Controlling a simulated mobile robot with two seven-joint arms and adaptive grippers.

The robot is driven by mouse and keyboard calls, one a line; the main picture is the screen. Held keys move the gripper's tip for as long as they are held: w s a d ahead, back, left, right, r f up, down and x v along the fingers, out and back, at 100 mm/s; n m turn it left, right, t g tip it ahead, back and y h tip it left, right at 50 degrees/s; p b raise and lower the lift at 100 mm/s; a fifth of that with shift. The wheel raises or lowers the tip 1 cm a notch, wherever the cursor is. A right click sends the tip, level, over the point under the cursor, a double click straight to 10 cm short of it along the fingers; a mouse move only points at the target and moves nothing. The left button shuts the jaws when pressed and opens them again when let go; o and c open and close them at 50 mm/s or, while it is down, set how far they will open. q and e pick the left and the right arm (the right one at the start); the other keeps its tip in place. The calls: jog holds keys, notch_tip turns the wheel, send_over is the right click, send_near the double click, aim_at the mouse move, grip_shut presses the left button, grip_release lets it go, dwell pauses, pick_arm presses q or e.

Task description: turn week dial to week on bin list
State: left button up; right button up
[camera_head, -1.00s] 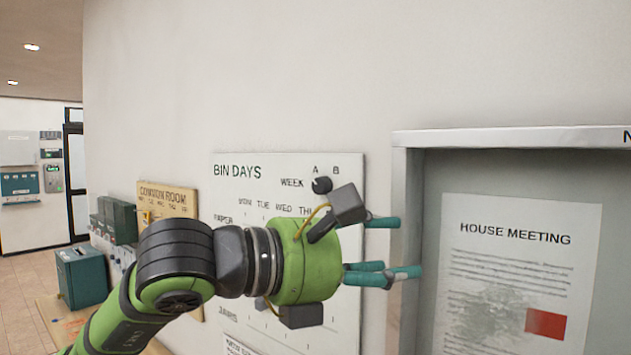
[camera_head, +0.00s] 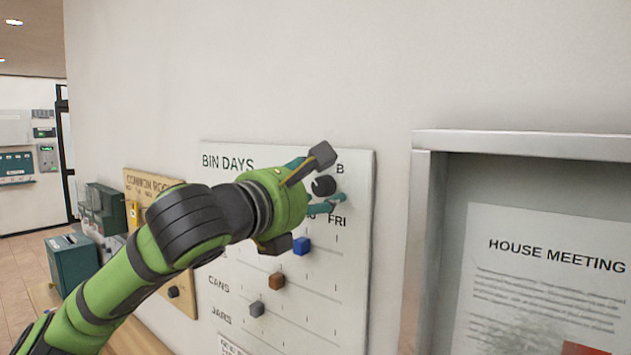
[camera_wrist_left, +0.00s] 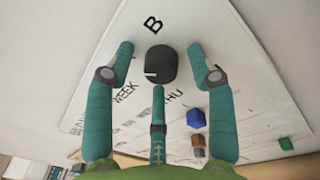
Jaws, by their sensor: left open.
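The black round week dial (camera_head: 323,186) sits near the top right of the white BIN DAYS board (camera_head: 352,270). In the left wrist view the dial (camera_wrist_left: 161,66) shows a short white mark pointing to the picture's left; the letter B is above it. The letter A is hidden. My left gripper (camera_head: 326,192) is open at the dial, its teal fingers spread around it. In the left wrist view one finger is left of the dial, one right and one below, with gaps visible. I cannot tell whether any finger touches it. My right gripper is not in view.
Blue (camera_head: 302,246), brown (camera_head: 277,281) and grey (camera_head: 257,309) blocks sit on the board below my gripper. A framed notice case (camera_head: 425,250) stands out from the wall at right. A wooden COMMON ROOM board (camera_head: 183,290) and a teal box (camera_head: 73,262) are at left.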

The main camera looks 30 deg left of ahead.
pick_arm(q)
jog(key=shift+s+d, duration=0.1)
grip_shut()
jog(key=shift+r, duration=0.1)
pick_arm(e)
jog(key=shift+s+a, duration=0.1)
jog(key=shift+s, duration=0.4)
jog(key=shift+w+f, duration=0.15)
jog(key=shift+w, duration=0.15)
